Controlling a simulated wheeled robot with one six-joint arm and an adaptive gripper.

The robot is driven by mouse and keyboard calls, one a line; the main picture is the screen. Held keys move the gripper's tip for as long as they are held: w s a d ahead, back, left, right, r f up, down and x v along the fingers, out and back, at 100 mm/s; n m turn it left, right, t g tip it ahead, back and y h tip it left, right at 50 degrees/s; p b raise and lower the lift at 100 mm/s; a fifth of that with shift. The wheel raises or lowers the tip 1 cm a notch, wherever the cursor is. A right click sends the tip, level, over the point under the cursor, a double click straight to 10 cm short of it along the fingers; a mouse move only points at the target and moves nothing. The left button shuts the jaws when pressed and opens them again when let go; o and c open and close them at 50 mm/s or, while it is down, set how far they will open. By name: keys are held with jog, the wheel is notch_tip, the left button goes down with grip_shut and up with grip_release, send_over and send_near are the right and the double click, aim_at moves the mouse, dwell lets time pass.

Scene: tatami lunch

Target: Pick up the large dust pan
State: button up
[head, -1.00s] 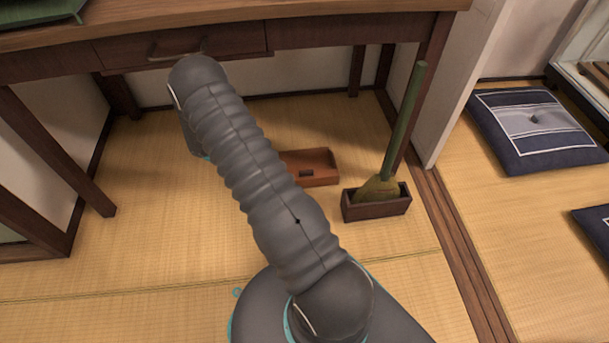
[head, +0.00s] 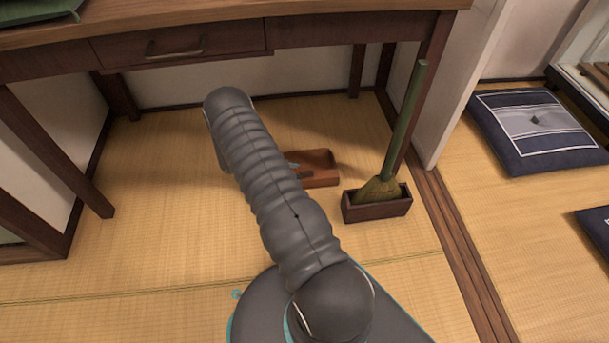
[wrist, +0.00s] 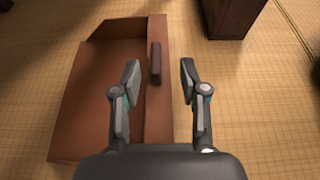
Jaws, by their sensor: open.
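The large dust pan (head: 320,162) is a reddish-brown open wooden tray lying on the tatami under the desk, partly hidden behind my arm in the head view. In the wrist view the dust pan (wrist: 95,90) fills the left half, with a dark handle (wrist: 155,63) on its right wall. My gripper (wrist: 160,75) is open. Its left finger is over the inside of the pan and its right finger is outside the right wall, with the handle between them in the picture. I cannot tell whether they touch it. In the head view my arm hides most of the gripper.
A dark box (head: 376,208) holding a green-handled brush (head: 405,120) stands right of the pan; a dark box corner (wrist: 233,15) shows in the wrist view. The desk (head: 330,32) overhangs behind. A blue cushion (head: 530,155) lies far right. Tatami at left is clear.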

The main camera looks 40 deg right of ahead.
aim_at(303, 172)
jog(key=shift+w+f+b+x, duration=0.15)
jog(key=shift+x, duration=1.25)
jog(key=shift+w+f+b+x, duration=0.15)
jog(key=shift+x, duration=1.25)
grip_shut()
